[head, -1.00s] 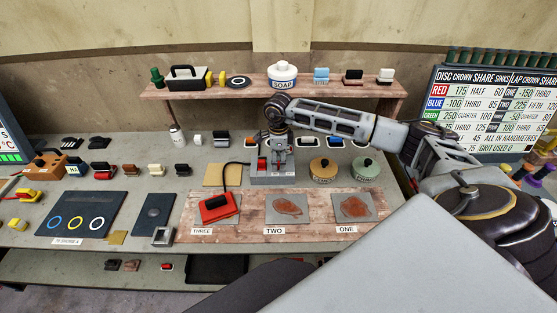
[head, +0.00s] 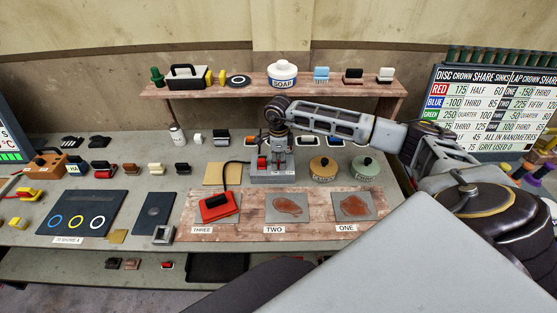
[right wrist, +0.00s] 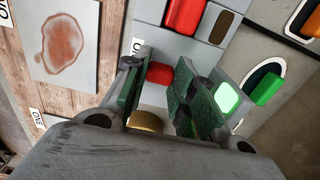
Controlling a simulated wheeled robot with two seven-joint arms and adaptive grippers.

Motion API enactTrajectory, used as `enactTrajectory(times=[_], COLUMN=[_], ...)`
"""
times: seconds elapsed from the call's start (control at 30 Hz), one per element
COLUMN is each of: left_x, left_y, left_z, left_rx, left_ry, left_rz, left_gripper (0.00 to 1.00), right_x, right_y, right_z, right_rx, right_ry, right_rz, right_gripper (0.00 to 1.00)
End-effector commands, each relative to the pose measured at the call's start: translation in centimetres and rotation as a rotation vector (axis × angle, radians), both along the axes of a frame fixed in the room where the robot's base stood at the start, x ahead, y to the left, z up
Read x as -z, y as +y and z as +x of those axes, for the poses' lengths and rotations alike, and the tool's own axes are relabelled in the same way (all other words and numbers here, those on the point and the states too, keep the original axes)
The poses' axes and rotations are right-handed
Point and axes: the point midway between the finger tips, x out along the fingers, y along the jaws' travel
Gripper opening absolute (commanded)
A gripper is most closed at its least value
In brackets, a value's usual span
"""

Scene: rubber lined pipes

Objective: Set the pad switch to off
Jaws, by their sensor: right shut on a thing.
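The grey switch box (head: 272,179) stands at the back of the wooden board, with a black cable running to the red pad (head: 218,207) above the THREE label. My right gripper (head: 279,160) points down over the box. In the right wrist view its green-lined fingers (right wrist: 158,98) are shut on a red switch (right wrist: 159,73), partly hidden between them. A second red part (right wrist: 185,15) and an ON label (right wrist: 137,47) show beside it on the box. My left gripper is not in view.
Two lidded pots, tan (head: 323,169) and green (head: 367,167), stand close to the right of the box. Stained plates lie above the TWO (head: 287,208) and ONE (head: 354,206) labels. A shelf (head: 240,90) with a soap jar (head: 283,74) runs behind.

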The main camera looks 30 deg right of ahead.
Motion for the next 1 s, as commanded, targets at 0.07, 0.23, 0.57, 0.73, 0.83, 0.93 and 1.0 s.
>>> enactTrajectory(times=[0.07, 0.23, 0.57, 0.73, 0.83, 0.93, 1.0], left_x=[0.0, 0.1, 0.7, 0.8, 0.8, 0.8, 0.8], left_y=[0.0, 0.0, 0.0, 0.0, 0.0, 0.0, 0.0], left_z=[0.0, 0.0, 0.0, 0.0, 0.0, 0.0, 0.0], left_rx=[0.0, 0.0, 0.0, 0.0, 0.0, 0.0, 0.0], left_ry=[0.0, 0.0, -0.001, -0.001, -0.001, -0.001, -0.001], left_rz=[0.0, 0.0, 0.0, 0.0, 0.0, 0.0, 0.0], left_gripper=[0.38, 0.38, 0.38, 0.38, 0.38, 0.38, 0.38], right_x=[0.0, 0.0, 0.0, -0.1, -0.1, -0.1, -0.1], right_y=[0.0, -0.5, -2.7, -3.0, -3.1, -3.1, -3.1], right_z=[0.0, -0.2, -1.5, -1.7, -1.8, -1.8, -1.8], right_rx=[0.0, 0.001, 0.002, 0.002, 0.002, 0.002, 0.002], right_ry=[-0.001, -0.001, -0.003, -0.002, -0.001, 0.0, 0.0], right_rz=[-0.001, -0.001, -0.002, -0.001, -0.003, -0.004, -0.004], right_gripper=[0.0, 0.0, 0.0, 0.0, 0.0, 0.0, 0.3])
